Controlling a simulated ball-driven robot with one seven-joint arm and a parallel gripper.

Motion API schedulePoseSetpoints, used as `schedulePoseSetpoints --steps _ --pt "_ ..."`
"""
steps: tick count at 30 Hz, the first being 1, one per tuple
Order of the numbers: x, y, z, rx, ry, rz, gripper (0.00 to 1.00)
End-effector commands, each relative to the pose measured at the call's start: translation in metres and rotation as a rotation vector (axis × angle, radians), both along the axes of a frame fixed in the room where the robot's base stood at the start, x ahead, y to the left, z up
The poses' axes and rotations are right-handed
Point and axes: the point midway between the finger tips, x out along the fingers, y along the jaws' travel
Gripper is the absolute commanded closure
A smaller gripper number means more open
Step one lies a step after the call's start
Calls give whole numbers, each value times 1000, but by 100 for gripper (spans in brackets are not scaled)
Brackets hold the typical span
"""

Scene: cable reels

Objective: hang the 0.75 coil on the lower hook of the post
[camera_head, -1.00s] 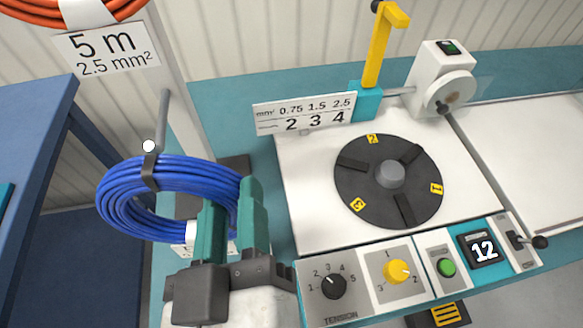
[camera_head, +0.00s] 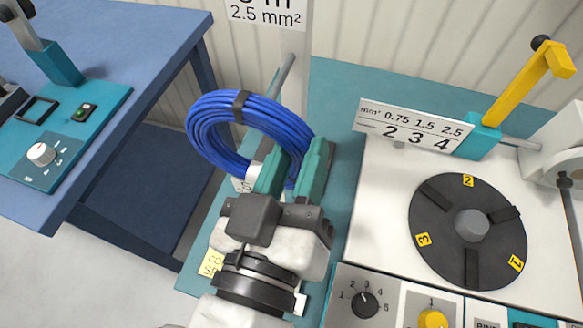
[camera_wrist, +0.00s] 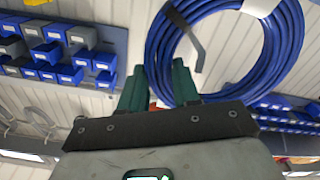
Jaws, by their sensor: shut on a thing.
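The blue coil (camera_head: 205,132) is a ring of cable with a black band at its top. My gripper (camera_head: 295,155) is shut on its lower right side, and a white tag is partly hidden there. The coil also fills the top of the wrist view (camera_wrist: 268,52), beside my green fingers (camera_wrist: 160,82). The white post (camera_head: 294,45) stands behind the coil. Its grey lower hook (camera_head: 286,74) slopes down toward the coil's upper right. The hook's tip is hidden, and I cannot tell whether the coil is around it or in front of it.
A sign (camera_head: 262,10) reading 2.5 mm² is on the post above the hook. The winding machine with a dark disc (camera_head: 468,230) and a number plate (camera_head: 415,128) stands at right. A blue table (camera_head: 110,40) is at left.

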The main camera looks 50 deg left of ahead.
Motion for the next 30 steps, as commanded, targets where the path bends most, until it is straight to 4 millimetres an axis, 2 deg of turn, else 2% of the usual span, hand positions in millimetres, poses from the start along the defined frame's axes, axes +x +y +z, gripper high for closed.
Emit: schedulePoseSetpoints --steps 30 --pt "62 38 2 3 -2 0 100"
